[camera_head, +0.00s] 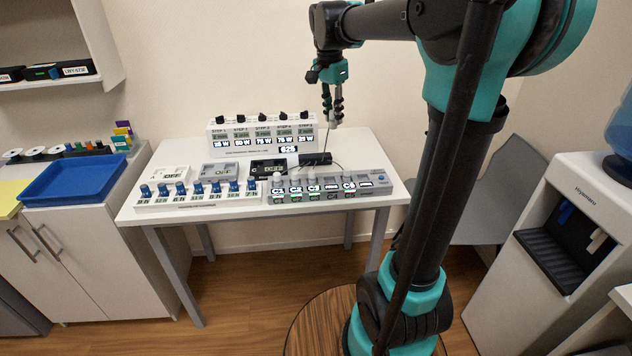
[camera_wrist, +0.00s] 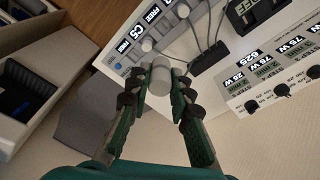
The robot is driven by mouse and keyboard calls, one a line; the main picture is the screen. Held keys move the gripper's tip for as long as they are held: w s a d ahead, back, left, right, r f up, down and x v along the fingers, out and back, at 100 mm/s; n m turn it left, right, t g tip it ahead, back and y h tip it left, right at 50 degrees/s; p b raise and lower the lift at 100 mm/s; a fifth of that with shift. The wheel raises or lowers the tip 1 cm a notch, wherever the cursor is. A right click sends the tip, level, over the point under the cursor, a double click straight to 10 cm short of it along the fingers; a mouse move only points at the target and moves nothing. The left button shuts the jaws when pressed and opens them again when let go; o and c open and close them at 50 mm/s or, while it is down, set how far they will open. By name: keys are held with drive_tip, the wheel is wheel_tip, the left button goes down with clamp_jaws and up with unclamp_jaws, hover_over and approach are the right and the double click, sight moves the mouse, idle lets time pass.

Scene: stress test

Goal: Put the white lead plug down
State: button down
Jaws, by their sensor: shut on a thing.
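My gripper (camera_head: 332,108) is above the back right part of the white table (camera_head: 378,160). In the wrist view, my gripper (camera_wrist: 160,88) is shut on the white lead plug (camera_wrist: 160,72), a pale cylinder between its fingertips. In the head view the plug is small and partly hidden by the fingers. A thin dark lead runs between the plug and the area of a black block (camera_head: 315,159) on the table. A grey panel (camera_head: 375,192) at the front right of the table holds several pale plugs and lit labels.
A panel with blue knobs (camera_head: 200,195) fills the front left. A white unit with step labels (camera_head: 262,133) stands at the back. Small display boxes lie between. A blue tray (camera_head: 75,180) sits on the left cabinet. A water dispenser (camera_head: 560,220) stands right. The table's right end is clear.

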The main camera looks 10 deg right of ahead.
drive_tip(key=f, duration=1.9)
drive_tip(key=shift+a+f, duration=0.2)
drive_tip(key=shift+f, duration=0.2)
drive_tip(key=shift+f, duration=0.15)
drive_tip(key=c, duration=1.4)
unclamp_jaws()
drive_tip(key=shift+o, duration=0.2)
wheel_tip(320, 180, up, 12)
drive_tip(key=a, duration=0.1)
drive_tip(key=s+d+f+n+t, duration=0.1)
drive_tip(key=s+d+f+n, duration=0.1)
drive_tip(key=s+f+n, duration=0.3)
drive_tip(key=s+d+f+n+t+y, duration=0.1)
drive_tip(key=s+d+f+n+t, duration=0.1)
drive_tip(key=s+f+n, duration=0.4)
drive_tip(key=s+d+f, duration=0.1)
drive_tip(key=s+f, duration=0.4)
drive_tip(key=s, duration=0.6)
drive_tip(key=shift+f, duration=0.1)
